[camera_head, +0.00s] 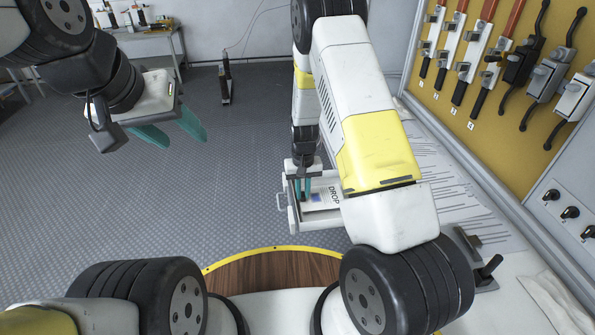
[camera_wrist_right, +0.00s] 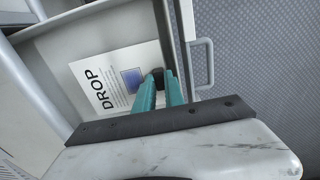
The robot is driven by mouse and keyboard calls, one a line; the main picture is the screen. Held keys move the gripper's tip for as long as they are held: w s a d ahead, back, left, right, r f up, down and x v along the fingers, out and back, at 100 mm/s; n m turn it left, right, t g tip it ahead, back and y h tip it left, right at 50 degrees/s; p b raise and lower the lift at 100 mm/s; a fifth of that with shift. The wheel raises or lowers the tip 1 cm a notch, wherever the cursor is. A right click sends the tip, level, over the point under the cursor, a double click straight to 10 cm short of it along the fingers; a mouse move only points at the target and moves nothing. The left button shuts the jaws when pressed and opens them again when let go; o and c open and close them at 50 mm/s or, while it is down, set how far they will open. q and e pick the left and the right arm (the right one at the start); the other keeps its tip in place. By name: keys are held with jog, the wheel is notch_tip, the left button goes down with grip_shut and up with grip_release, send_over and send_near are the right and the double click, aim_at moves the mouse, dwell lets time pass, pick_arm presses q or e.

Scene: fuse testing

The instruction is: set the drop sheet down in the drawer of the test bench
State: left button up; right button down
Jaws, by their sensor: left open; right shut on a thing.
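The drop sheet (camera_wrist_right: 115,80) is a white page with the word DROP and a blue picture. It lies in or just over the open drawer (camera_wrist_right: 88,27) of the test bench; I cannot tell whether it touches the floor of the drawer. My right gripper (camera_wrist_right: 158,78) is shut on the sheet's edge near the drawer front, its teal fingers close together. In the head view the sheet (camera_head: 318,197) and drawer (camera_head: 294,217) are partly covered by my right arm; the right gripper (camera_head: 303,196) is small there. My left gripper (camera_head: 172,137) is open and empty above the floor.
The drawer handle (camera_wrist_right: 205,62) sticks out toward the open floor. Papers (camera_head: 448,175) lie on the bench top at right, beneath a yellow panel (camera_head: 476,110) with several levers. A far table (camera_head: 150,45) stands at the back left. The floor (camera_head: 130,200) between is clear.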

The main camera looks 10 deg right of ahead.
jog(key=shift+f, duration=0.2)
jog(key=c, duration=1.3)
grip_release()
jog(key=shift+c, duration=0.2)
